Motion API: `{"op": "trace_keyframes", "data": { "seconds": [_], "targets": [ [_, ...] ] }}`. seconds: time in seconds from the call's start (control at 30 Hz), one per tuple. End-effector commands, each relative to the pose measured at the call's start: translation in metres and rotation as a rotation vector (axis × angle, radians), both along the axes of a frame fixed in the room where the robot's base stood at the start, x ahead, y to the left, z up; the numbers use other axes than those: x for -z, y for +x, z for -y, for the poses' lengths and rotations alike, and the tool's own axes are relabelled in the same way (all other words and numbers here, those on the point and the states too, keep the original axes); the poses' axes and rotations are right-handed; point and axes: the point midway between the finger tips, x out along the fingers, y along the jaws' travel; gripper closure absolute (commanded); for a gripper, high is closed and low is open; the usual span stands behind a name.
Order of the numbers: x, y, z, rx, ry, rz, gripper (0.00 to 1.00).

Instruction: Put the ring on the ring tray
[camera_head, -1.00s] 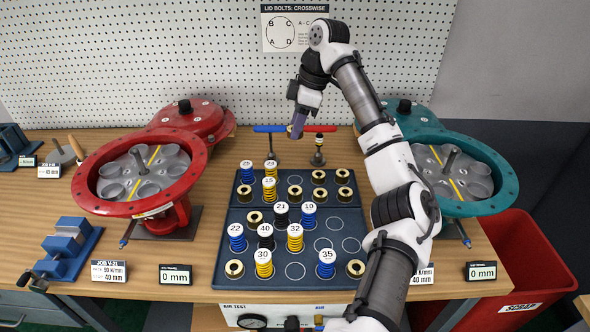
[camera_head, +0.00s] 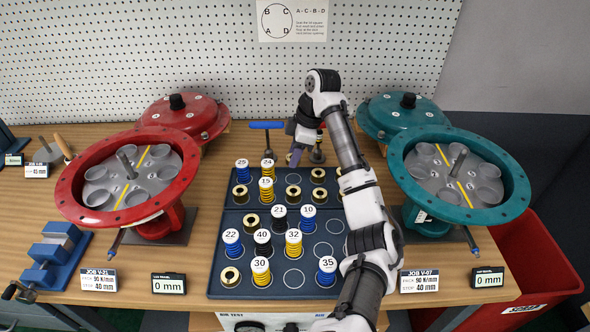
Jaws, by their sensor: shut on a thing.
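My gripper (camera_head: 296,150) hangs just above the back part of the dark tray (camera_head: 216,291), fingers pointing down. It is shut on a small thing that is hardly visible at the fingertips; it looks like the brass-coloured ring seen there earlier. The dark tray has a back and a front part. It holds several brass rings, such as one at the front left (camera_head: 230,276) and one in the back part (camera_head: 293,193), and numbered blue, black and yellow springs (camera_head: 262,272). Some round places in the front part are empty. My arm hides the tray's right side.
A red actuator housing (camera_head: 75,205) stands left and a teal one (camera_head: 514,190) right, their lids behind them. A blue T-handle (camera_head: 266,125) stands behind the tray. A blue vise (camera_head: 50,255) is at the left; a red scrap bin (camera_head: 545,255) at the right.

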Motion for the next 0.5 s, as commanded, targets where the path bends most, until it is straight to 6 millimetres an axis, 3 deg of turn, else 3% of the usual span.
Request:
{"op": "trace_keyframes", "data": {
  "seconds": [0.5],
  "targets": [
    [0.057, 0.000, 0.001, 0.001, -0.001, -0.001, 0.90]
  ]
}}
